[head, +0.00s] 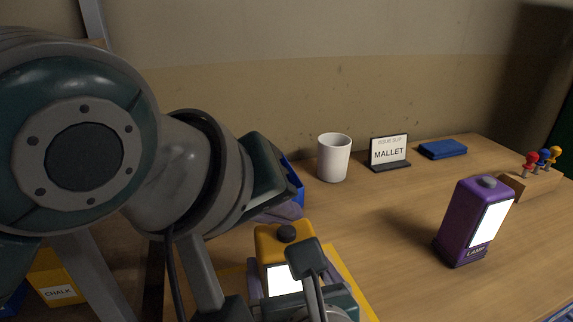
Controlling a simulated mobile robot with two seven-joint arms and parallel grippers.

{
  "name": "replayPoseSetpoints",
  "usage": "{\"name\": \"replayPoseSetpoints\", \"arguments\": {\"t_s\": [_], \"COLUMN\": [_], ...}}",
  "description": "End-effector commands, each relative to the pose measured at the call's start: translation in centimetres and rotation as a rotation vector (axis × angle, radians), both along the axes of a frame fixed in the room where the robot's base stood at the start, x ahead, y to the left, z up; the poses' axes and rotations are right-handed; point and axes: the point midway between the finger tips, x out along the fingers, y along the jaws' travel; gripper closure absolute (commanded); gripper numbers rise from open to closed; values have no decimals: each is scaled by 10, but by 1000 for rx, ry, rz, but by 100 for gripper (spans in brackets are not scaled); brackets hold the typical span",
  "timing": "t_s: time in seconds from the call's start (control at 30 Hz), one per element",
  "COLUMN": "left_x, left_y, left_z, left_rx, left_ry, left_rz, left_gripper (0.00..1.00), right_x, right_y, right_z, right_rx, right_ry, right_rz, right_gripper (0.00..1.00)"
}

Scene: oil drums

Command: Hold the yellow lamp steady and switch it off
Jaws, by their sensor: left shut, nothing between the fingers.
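The yellow lamp (267,245) stands upright at the bottom middle of the head view. It has a dark round button (287,232) on top, and its front panel is lit white. My left gripper (305,258) is shut and empty. Its dark tip is in front of the lamp's upper right part, below and right of the button; I cannot tell if it touches. Teal and greyish gripper parts show on both sides of the lamp's lower body. I cannot tell whether they belong to my right gripper or clasp the lamp. The lamp's base is hidden.
A lit purple lamp (464,218) stands at right. Behind are a white mug (334,158), a MALLET sign (388,152), a blue box (442,149) and a wooden block (530,186) with coloured-handled tools. A yellow CHALK bin (55,278) is lower left.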

Motion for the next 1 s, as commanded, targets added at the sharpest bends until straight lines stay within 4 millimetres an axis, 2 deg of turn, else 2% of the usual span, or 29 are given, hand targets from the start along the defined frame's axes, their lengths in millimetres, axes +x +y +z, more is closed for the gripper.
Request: {"name": "replayPoseSetpoints", "arguments": {"t_s": [0.5,1.0], "left_x": [0,0], "left_y": [0,0], "left_z": [0,-9], "left_rx": [0,-1], "left_ry": [0,1], "left_rz": [0,0], "left_gripper": [100,100], "right_x": [0,0], "right_y": [0,0], "right_z": [0,0], "right_rx": [0,0], "right_ry": [0,0], "right_rz": [0,0], "right_gripper": [95,95]}}
